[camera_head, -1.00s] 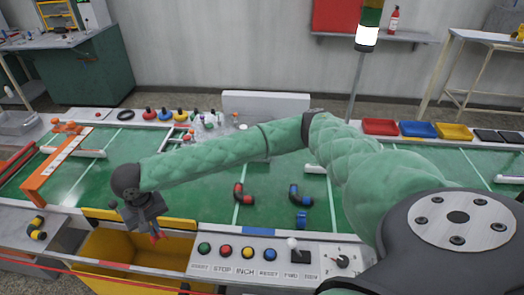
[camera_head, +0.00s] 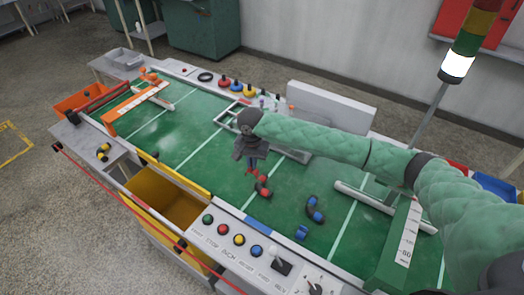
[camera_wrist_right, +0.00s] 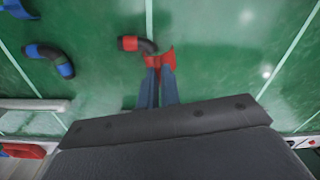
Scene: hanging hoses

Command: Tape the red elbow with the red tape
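The red elbow (camera_head: 263,188), a short black bent pipe with red bands, lies on the green belt. In the wrist view the elbow (camera_wrist_right: 131,43) shows a red end and a black bend. My right gripper (camera_head: 251,169) is over the belt just beyond the elbow. Its blue-grey fingers (camera_wrist_right: 160,76) are close together on a small red piece (camera_wrist_right: 160,58), which looks like red tape. The piece overlaps the elbow's near end in the wrist view; I cannot tell whether they touch. My left gripper is not in view.
A button panel (camera_head: 240,240) and yellow bin (camera_head: 165,203) line the near side. Several coloured items (camera_head: 237,88) stand at the back edge. The belt's left part is clear.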

